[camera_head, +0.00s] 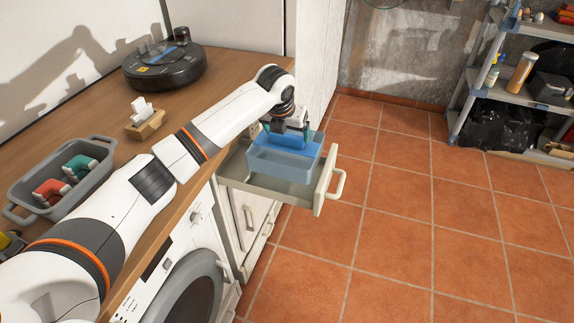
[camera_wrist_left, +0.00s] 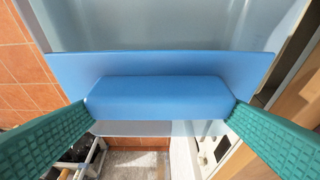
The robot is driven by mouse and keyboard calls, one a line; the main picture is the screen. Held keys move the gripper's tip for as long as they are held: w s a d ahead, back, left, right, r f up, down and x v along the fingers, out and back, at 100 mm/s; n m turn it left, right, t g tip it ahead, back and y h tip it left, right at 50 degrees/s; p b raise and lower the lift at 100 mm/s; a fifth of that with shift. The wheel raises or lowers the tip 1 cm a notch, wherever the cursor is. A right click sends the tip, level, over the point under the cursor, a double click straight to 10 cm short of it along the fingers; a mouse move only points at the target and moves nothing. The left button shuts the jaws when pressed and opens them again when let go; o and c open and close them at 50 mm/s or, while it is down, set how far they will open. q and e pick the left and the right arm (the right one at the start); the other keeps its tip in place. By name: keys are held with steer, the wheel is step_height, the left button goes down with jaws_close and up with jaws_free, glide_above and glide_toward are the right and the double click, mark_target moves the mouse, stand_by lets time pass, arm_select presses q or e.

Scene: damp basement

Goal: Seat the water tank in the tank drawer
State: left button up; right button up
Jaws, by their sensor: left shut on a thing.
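The water tank (camera_head: 284,157) is a pale blue, see-through box with a darker blue lid. It is over the open tank drawer (camera_head: 318,190), with its lower part inside the drawer's walls in the head view. I cannot tell whether its base touches the drawer floor. My left gripper (camera_head: 288,127) is above the tank, shut on it. In the left wrist view, the green fingers press on both ends of the raised blue block (camera_wrist_left: 160,97) on the lid. My right gripper is not in view.
The drawer sticks out from the cabinet below the wooden worktop (camera_head: 222,82). A grey tray (camera_head: 62,180) with red and green parts, a wooden block with white tissue (camera_head: 143,112) and a robot vacuum (camera_head: 165,66) stand on top. The tiled floor (camera_head: 420,210) is clear to the right.

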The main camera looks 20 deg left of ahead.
mark_target(287, 154)
arm_select(q)
step_height(287, 154, down, 8)
steer(key=shift+f, duration=0.1)
steer(key=o, duration=1.8)
steer(key=v, duration=1.2)
steer(key=shift+p, duration=0.3)
